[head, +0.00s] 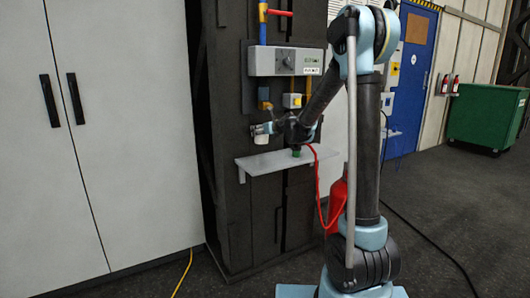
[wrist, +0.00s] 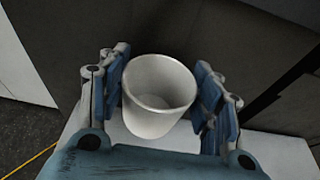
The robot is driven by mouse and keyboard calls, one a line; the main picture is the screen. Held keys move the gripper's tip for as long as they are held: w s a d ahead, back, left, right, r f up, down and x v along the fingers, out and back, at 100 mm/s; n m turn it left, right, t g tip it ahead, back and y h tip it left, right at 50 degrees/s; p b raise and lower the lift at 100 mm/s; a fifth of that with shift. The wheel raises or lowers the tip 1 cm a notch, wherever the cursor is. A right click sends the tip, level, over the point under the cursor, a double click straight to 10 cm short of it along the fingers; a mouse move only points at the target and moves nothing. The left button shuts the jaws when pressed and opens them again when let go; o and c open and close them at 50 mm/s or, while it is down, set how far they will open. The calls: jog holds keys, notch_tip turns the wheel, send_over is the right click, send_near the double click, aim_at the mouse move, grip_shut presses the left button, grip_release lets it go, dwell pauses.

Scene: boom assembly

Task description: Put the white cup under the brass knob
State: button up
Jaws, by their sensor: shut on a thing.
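The white cup (wrist: 158,112) is upright and empty between the two blue-grey fingers of my gripper (wrist: 160,72) in the wrist view. My gripper is shut on its sides. In the head view the cup (head: 260,139) shows small at the end of my gripper (head: 266,129), above the left part of the grey shelf. A small brass-coloured fitting (head: 264,93), which may be the brass knob, is on the pipe below the control box. It is above the cup in the picture; I cannot tell whether they line up in depth. The knob does not show in the wrist view.
The grey shelf (head: 262,165) juts from the dark panel below my gripper; it shows in the wrist view (wrist: 275,150). A small green item (head: 296,153) stands on it. A red hose (head: 318,185) hangs at its right. A grey control box (head: 286,62) is above.

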aim_at(266, 137)
jog(key=f, duration=0.2)
jog(key=d+f, duration=0.1)
jog(key=shift+w+f, duration=0.25)
jog(key=shift+f, duration=2.1)
jog(key=o, duration=1.2)
jog(key=shift+c, duration=0.2)
